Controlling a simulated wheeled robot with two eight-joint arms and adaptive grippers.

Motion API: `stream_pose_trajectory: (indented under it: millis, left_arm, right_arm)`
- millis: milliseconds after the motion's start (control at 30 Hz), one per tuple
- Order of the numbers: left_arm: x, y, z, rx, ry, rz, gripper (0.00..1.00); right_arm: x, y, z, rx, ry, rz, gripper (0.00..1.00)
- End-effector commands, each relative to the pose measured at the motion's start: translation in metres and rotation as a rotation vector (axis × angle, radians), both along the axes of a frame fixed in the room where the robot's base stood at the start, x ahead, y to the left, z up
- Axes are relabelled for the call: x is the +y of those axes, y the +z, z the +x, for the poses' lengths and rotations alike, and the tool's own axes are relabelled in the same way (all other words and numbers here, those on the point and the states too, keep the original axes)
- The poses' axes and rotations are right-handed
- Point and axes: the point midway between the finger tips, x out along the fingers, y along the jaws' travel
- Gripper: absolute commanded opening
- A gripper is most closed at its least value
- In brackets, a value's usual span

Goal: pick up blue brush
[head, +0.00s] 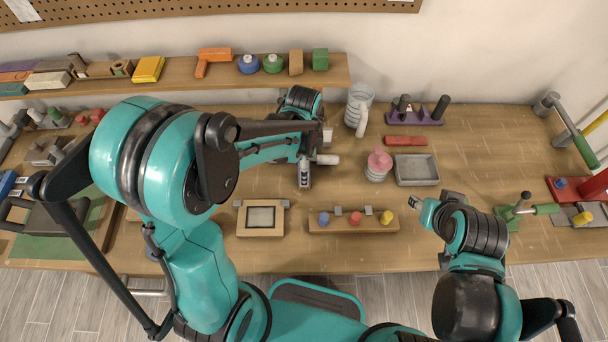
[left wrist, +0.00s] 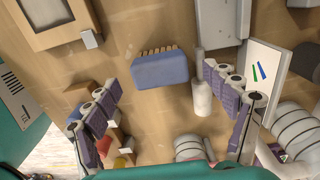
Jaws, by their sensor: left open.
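The blue brush (left wrist: 160,69) shows in the left wrist view, lying on the wooden table with a row of tan bristles along its upper edge. My left gripper (left wrist: 159,80) is open, with one purple-padded finger on each side of the view and the brush between and beyond them. Nothing is held. In the head view my left gripper (head: 315,167) is over the middle of the table, and I cannot make out the brush there. My right gripper (head: 428,208) is low over the table's right front; its jaw state is unclear.
A white cylinder (left wrist: 202,98) stands close right of the brush. A wooden frame (head: 262,218) and a board with coloured knobs (head: 354,225) lie near the front edge. A pink-topped object (head: 379,163) and a grey tray (head: 416,170) are right of my left gripper.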

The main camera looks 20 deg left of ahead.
Motion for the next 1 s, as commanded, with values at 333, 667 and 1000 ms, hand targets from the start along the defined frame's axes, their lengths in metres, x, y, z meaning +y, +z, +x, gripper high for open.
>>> stream_pose_trajectory:
  millis: [333,667,1000]
  left_arm:
    - [0.000,-0.027,0.000,-0.001,0.001,0.000,0.84]
    - [0.000,-0.026,0.000,-0.001,0.001,0.000,0.26]
    - [0.000,-0.024,0.000,-0.001,0.001,0.000,0.21]
  right_arm:
    - [0.000,-0.009,0.000,0.000,0.000,0.000,0.40]
    - [0.000,-0.009,0.000,0.000,0.000,0.000,0.40]
    - [0.000,-0.008,0.000,0.000,0.000,0.000,0.40]
